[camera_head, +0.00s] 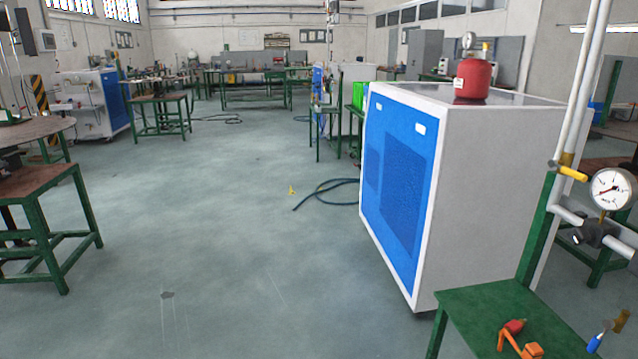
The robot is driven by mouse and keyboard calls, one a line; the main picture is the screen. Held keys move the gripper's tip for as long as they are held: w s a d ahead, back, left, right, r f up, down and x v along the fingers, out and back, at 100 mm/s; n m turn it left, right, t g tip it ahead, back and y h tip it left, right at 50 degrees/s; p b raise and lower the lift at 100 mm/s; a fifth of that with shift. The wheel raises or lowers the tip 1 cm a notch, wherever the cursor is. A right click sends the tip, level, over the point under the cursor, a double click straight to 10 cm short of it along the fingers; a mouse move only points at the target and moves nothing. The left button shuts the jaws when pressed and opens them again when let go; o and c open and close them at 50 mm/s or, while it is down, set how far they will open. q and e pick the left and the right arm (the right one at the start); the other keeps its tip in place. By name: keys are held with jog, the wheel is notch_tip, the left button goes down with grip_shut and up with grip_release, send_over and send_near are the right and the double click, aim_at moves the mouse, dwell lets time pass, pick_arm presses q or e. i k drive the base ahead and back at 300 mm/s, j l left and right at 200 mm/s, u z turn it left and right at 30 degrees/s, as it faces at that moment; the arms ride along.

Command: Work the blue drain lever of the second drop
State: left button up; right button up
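A white pipe drop (584,85) comes down at the right edge in front of a green post. It carries a yellow lever (572,173), a round white pressure gauge (613,189) and a dark fitting (594,234). A small blue piece (597,341), perhaps the blue drain lever, shows at the bottom right beside a brass-coloured part (621,320). I cannot tell how it is attached or which way it is turned. Neither of my grippers is in view.
A green table (500,297) at the lower right bears an orange and red tool (519,338). A large blue and white cabinet (480,190) stands behind it with a red tank (472,80) on top. A blue hose (335,186) lies on the floor.

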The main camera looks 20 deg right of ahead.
aim_at(607, 324)
jog(key=i+z, duration=0.7)
jog(key=i+j+z, duration=0.2)
jog(key=z, duration=0.15)
jog(key=i+j+z, duration=0.1)
jog(key=z, duration=0.25)
jog(key=i+j+z, duration=0.2)
jog(key=z, duration=0.15)
jog(key=i+j+z, duration=0.55)
jog(key=z, duration=0.15)
jog(key=i+j+z, duration=0.2)
jog(key=j+z, duration=0.2)
jog(key=i+j+z, duration=0.1)
jog(key=j+z, duration=0.25)
jog(key=i+l, duration=0.4)
